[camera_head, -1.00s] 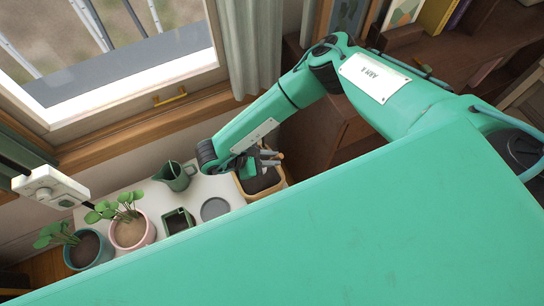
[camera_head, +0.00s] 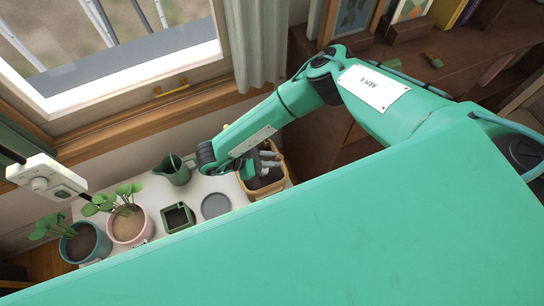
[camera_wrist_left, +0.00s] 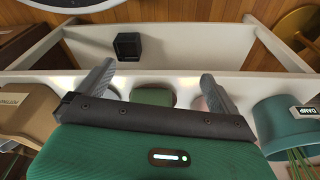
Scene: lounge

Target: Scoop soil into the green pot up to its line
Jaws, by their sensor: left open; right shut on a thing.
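The green pot (camera_head: 178,217) is small and square and stands on the white table, with dark contents. Its line cannot be made out. A tan bin (camera_head: 283,160) with dark soil (camera_head: 262,182) stands to its right. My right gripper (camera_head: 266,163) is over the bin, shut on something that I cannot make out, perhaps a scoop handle. My left gripper (camera_wrist_left: 158,86) is open and empty in the left wrist view, in front of the table edge. A green thing (camera_wrist_left: 152,97) shows between its fingers; I cannot tell whether it is the pot.
A grey disc (camera_head: 215,205) lies between pot and bin. A green jug (camera_head: 175,172) stands behind. A pink pot (camera_head: 127,226) and a teal pot (camera_head: 84,244), both planted, stand to the left. The teal one shows a "DAMP" label in the left wrist view (camera_wrist_left: 285,125).

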